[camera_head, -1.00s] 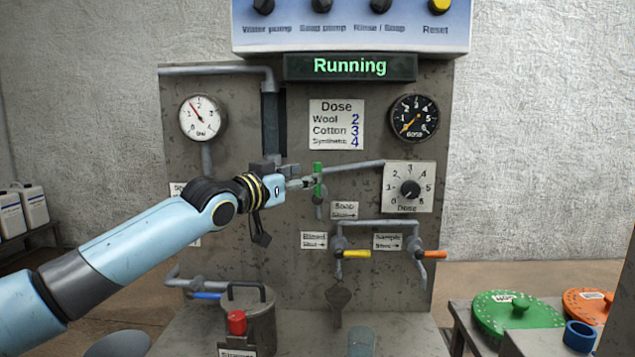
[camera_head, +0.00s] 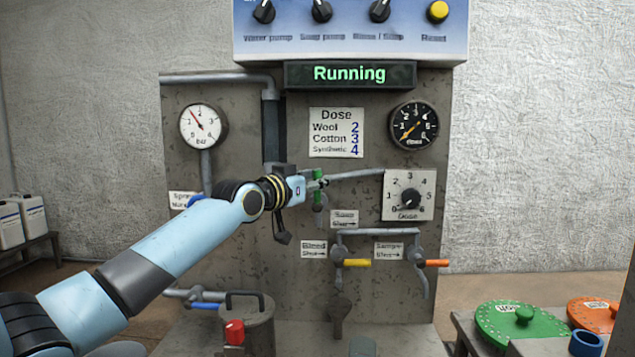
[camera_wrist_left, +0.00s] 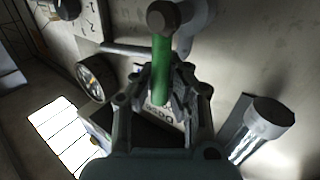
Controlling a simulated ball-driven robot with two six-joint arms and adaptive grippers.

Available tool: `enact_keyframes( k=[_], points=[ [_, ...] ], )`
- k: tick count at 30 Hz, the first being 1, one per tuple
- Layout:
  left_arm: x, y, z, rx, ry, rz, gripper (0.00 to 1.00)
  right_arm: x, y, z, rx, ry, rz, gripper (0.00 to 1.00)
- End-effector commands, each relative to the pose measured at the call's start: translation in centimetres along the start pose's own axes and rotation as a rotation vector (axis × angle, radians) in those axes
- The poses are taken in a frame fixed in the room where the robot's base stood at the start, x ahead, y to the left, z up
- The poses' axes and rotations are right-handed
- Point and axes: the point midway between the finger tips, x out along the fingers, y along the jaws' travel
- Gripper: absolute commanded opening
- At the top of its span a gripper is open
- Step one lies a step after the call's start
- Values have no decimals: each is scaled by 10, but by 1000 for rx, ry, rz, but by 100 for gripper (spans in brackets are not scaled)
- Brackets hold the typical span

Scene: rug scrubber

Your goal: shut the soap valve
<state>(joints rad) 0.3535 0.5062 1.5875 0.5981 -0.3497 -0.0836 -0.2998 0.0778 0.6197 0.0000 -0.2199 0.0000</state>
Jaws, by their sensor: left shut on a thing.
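The soap valve's green handle (camera_head: 318,199) is on the grey panel, at the left end of a thin pipe. It stands about upright, and my gripper hides part of it. My left gripper (camera_head: 314,184) reaches it from the left and is shut on it. In the left wrist view the green handle (camera_wrist_left: 161,65) runs from a dark round cap down between my left fingers (camera_wrist_left: 173,88). The label "Soap Shut" (camera_head: 344,217), with an arrow to the right, is below the valve. My right gripper is not in view.
Below are a yellow valve handle (camera_head: 357,263) and an orange one (camera_head: 437,263). The dose dial (camera_head: 409,195) is to the right. A lidded grey pot (camera_head: 259,325) with a red knob stands below my left arm. The display (camera_head: 350,75) reads "Running".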

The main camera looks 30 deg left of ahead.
Motion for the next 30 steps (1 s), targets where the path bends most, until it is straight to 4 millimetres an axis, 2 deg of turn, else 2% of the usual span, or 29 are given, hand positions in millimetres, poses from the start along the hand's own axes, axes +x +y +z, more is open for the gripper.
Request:
enact_keyframes(
  k=[20,30],
  points=[
    [0,0,2,2,-6,0,0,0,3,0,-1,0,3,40],
    [3,7,2,97,-74,1,0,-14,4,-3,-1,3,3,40]
  ],
)
